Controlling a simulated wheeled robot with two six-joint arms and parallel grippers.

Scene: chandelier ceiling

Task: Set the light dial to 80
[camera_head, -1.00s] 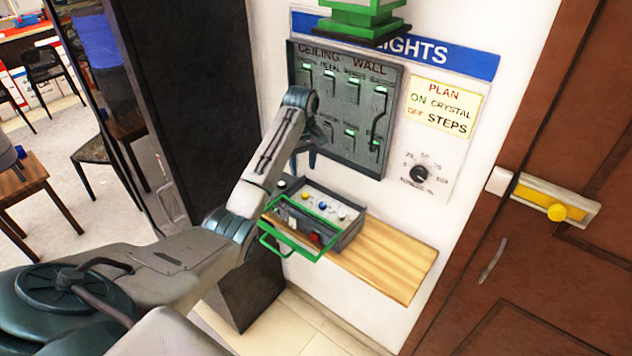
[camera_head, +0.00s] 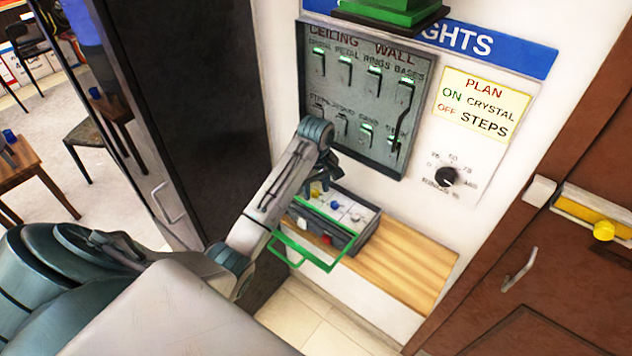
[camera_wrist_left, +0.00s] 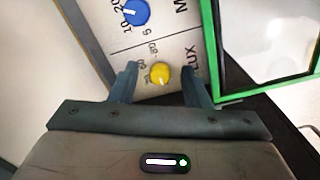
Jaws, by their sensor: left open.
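A grey control box (camera_head: 368,236) with a green-framed lid (camera_head: 322,268) sits on the wooden shelf. Its yellow knob (camera_wrist_left: 160,74) is marked with small numbers up to 80 and LUX beside it; the exact pointer setting is too small to read. A blue knob (camera_wrist_left: 135,12) with 5, 10 and 20 sits above it in the wrist view. My left gripper (camera_wrist_left: 160,80) is open, its two fingers on either side of the yellow knob in the wrist view; contact cannot be told. In the head view the left gripper (camera_head: 324,181) is at the box's back left. My right gripper is not in view.
A switch panel (camera_head: 345,90) is on the wall behind. A black percent dial (camera_head: 446,176) is right of it, below a yellow plan sign (camera_head: 484,102). The wooden shelf (camera_head: 410,265) is bare right of the box. A dark cabinet (camera_head: 205,110) stands left; a brown door is right.

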